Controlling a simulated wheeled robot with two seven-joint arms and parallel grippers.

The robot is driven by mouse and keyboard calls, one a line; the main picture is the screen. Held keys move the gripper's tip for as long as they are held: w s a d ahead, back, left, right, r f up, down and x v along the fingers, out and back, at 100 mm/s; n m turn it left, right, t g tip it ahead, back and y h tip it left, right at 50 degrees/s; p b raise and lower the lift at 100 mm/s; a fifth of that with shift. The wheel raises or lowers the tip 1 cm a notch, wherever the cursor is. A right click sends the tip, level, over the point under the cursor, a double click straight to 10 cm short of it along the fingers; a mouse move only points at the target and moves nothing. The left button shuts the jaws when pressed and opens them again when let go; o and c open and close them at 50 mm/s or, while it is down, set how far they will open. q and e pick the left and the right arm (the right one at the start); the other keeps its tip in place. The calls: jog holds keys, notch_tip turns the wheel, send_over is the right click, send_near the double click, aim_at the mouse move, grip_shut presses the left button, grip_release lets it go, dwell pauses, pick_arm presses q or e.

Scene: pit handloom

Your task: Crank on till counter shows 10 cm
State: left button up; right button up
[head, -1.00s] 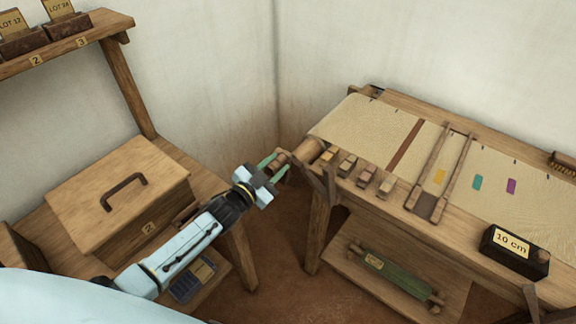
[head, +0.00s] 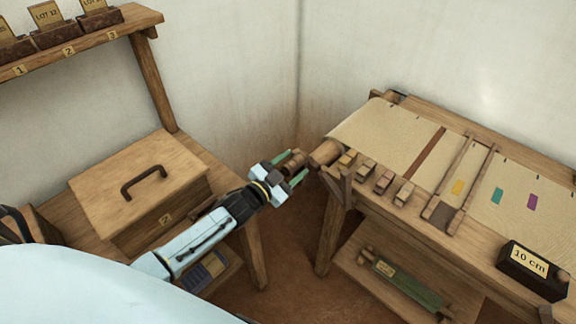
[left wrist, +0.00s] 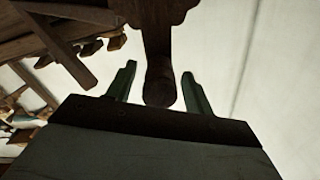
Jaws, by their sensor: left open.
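The counter (head: 532,271) is a black block on the loom's front right, and its label reads 10 cm. The wooden crank handle (head: 294,161) sticks out at the left end of the cloth roller (head: 326,152). My left gripper (head: 292,167) is open, with its green fingers on either side of the handle. In the left wrist view the round handle end (left wrist: 160,86) lies between the two fingers, with a gap on each side. My right gripper is not in view.
The loom (head: 408,222) carries cream cloth (head: 385,137) and several small wooden blocks along its front edge. A lidded wooden chest (head: 140,180) stands at left below a shelf (head: 90,42) with lot boxes. A green roll (head: 408,287) lies on the loom's lower shelf.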

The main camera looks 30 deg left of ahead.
pick_arm(q)
jog(key=p+v, duration=0.1)
jog(key=v, duration=1.2)
jog(key=shift+s, duration=0.15)
